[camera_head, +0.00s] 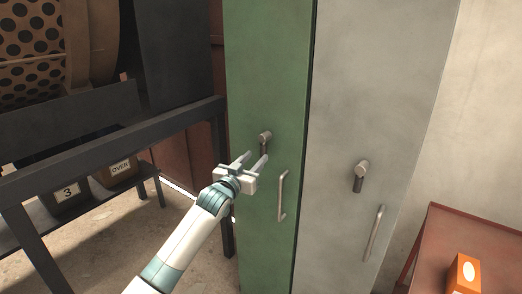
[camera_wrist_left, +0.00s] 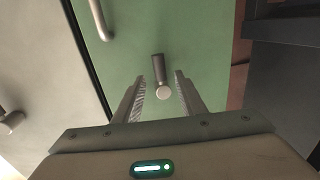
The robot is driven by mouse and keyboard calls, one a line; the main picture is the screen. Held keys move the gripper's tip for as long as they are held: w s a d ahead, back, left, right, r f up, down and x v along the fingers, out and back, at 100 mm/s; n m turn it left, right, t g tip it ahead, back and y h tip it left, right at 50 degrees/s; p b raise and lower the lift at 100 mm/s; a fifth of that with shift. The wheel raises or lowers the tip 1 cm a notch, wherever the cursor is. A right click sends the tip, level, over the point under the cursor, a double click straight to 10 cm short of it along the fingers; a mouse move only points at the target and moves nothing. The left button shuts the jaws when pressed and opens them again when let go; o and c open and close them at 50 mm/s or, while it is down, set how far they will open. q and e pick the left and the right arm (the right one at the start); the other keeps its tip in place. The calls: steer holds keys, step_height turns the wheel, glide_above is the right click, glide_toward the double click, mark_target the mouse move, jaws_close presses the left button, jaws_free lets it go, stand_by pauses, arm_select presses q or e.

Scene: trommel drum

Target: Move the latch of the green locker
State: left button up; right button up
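The green locker (camera_head: 270,60) stands upright in the middle of the head view, its door shut. Its latch (camera_head: 265,137) is a grey knob with a short dark lever hanging down. In the left wrist view, which is upside down, the latch (camera_wrist_left: 160,72) appears between my fingertips, with a gap on both sides. My left gripper (camera_head: 257,155) is open and empty, just in front of the door by the latch. I cannot tell if the fingers reach around the lever in depth. My right gripper is not in view.
The green locker's bar handle (camera_head: 282,196) is right of and below the latch. A grey locker (camera_head: 375,70) with its own latch (camera_head: 360,172) adjoins on the right. A dark metal frame (camera_head: 110,150) stands left. A red table (camera_head: 475,235) holds an orange box (camera_head: 464,274).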

mark_target(262, 151)
arm_select(q)
steer(key=shift+p+x, duration=0.6)
steer(key=shift+x, duration=2.1)
steer(key=shift+c, duration=0.6)
jaws_close()
